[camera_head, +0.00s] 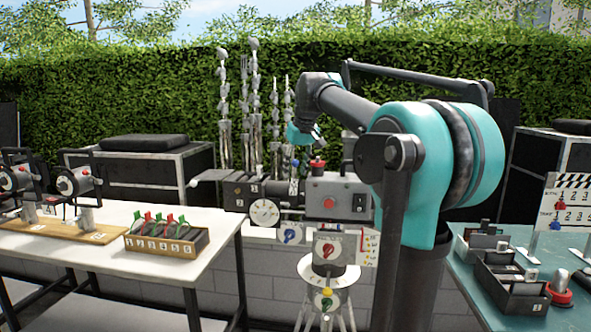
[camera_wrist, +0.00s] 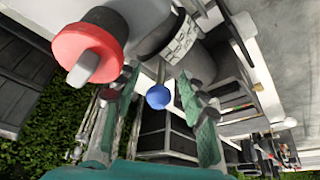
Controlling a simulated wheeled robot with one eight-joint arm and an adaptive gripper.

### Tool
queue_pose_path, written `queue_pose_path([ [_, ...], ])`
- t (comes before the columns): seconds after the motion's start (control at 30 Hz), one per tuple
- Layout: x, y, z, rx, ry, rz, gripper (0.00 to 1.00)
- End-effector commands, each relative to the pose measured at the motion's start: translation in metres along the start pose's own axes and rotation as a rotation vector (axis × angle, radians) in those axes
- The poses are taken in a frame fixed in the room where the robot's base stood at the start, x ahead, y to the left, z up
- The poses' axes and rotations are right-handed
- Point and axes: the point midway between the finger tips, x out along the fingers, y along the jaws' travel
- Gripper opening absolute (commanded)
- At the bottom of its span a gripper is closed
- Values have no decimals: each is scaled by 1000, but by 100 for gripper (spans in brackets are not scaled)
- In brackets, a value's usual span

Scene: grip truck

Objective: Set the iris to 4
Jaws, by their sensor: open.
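In the wrist view, a lens-like grey barrel carries a pale ring with dark markings (camera_wrist: 180,38). A thin lever with a blue ball end (camera_wrist: 158,96) hangs from it. The iris value cannot be read. My gripper (camera_wrist: 157,76) is open, with one green finger on each side of the blue ball; I see no clear contact. In the head view, the grey camera rig (camera_head: 338,194) stands on a tripod, left of my arm. My wrist is bent down above it; the fingers are small and hard to make out there.
A red knob with a grey stub (camera_wrist: 88,50) is close to my left finger in the wrist view. A white table (camera_head: 60,262) with a numbered rack (camera_head: 167,241) stands left. A teal table (camera_head: 470,290) with trays and a clapperboard (camera_head: 568,210) is at right.

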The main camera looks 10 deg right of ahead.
Motion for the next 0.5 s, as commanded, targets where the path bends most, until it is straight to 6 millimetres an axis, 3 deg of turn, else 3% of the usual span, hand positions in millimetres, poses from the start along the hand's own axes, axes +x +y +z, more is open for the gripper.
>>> queue_pose_path([
  [0.27,1,0,0,0,0,0,41],
  [0.5,1,0,0,0,0,0,11],
])
